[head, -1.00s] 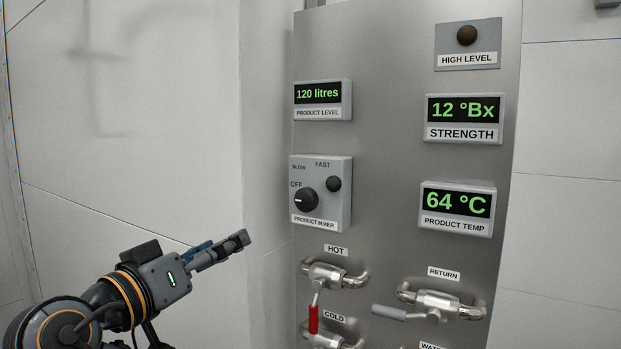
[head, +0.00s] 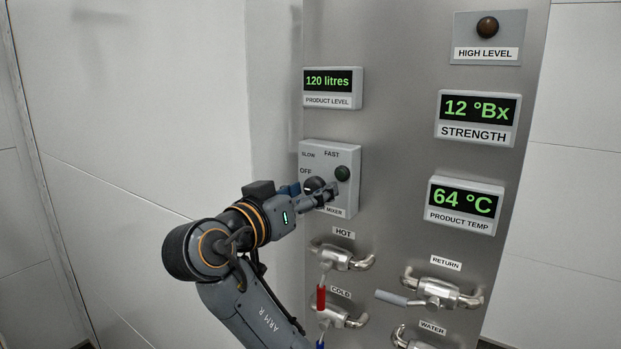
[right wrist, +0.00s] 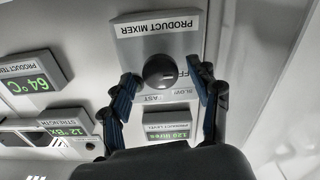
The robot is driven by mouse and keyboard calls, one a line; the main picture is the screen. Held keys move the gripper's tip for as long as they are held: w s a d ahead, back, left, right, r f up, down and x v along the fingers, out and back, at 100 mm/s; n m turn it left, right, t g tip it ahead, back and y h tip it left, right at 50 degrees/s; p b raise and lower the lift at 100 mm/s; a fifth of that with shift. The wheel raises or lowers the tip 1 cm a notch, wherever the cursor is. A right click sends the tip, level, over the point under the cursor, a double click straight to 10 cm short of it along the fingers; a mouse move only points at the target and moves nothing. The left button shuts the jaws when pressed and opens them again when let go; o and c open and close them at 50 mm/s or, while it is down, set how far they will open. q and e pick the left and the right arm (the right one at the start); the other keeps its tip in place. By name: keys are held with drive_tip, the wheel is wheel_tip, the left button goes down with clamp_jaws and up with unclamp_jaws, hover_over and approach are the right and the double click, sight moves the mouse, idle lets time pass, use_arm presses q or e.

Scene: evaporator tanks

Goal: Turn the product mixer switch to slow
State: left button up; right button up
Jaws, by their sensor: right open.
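My right gripper (head: 322,192) is in front of the box and partly hides the knob and the lower label. In the right wrist view, upside down, the knob (right wrist: 159,71) lies between and beyond the two open blue-padded fingers (right wrist: 165,92); I see no contact. The knob's pointer is hard to make out now. My left gripper is not in view.
The product level display (head: 331,88) is above the box. The hot valve (head: 342,257) with a red lever and the cold valve (head: 342,315) are below it. The return valve (head: 437,291) is at lower right. Open space lies left of the panel.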

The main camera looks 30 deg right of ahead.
drive_tip(key=shift+w+d, duration=0.2)
drive_tip(key=shift+d, duration=0.15)
drive_tip(key=shift+c, duration=0.6)
drive_tip(key=c, duration=1)
drive_tip(key=shift+f+b, duration=0.15)
drive_tip(key=shift+b, duration=0.15)
drive_tip(key=shift+c, duration=0.3)
drive_tip(key=m+b, duration=0.6)
drive_tip(key=b, duration=0.4)
drive_tip(key=shift+f+b, duration=0.15)
drive_tip(key=shift+b, duration=0.25)
drive_tip(key=shift+r+m+b, duration=0.25)
drive_tip(key=shift+m+b, duration=1)
drive_tip(key=shift+m, duration=0.15)
